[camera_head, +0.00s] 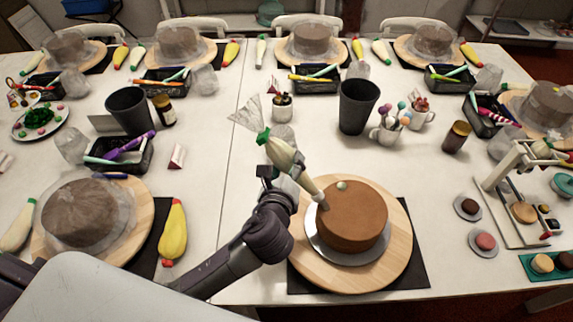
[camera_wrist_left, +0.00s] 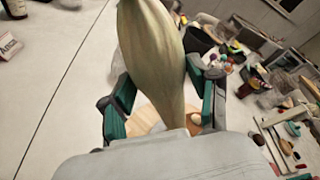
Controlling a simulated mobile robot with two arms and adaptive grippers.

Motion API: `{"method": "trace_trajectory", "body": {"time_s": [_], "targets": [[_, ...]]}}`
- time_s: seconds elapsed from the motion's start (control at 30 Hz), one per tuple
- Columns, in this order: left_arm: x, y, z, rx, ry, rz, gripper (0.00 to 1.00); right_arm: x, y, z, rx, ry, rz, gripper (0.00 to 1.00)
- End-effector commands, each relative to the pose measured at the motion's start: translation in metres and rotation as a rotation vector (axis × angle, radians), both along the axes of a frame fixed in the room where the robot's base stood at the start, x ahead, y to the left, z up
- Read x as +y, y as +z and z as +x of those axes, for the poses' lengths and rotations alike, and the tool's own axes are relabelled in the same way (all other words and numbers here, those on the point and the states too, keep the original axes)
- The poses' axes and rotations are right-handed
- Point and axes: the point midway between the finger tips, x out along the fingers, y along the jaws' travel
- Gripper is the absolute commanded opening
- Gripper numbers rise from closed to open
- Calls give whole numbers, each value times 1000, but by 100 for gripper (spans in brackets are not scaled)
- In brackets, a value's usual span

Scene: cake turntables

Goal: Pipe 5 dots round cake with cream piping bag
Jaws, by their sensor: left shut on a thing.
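The brown round cake (camera_head: 352,217) stands on a silver board on a wooden turntable (camera_head: 385,275). One cream dot (camera_head: 341,185) sits on its top near the far edge; a pale spot, probably this dot, shows in the left wrist view (camera_wrist_left: 195,118). My left gripper (camera_head: 283,174) is shut on the cream piping bag (camera_head: 281,152), left of the cake. The bag is tilted, with its nozzle pointing down at the cake's left top edge; I cannot tell whether it touches. In the left wrist view the bag (camera_wrist_left: 150,50) hides much of the cake. My right gripper is not in view.
A wrapped cake (camera_head: 82,214) and a yellow piping bag (camera_head: 173,232) are to the left. A dark cup (camera_head: 358,106), a mug of cake pops (camera_head: 388,128) and a brown jar (camera_head: 456,137) stand behind the cake. Small plates with macarons (camera_head: 484,242) are to the right.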

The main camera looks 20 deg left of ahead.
Motion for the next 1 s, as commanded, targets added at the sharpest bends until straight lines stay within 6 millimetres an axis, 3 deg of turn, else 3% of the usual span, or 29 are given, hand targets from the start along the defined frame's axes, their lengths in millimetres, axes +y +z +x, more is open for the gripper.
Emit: {"method": "trace_trajectory", "body": {"time_s": [1.0], "targets": [[0, 5, 0, -2, -1, 0, 24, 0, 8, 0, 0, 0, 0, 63]]}}
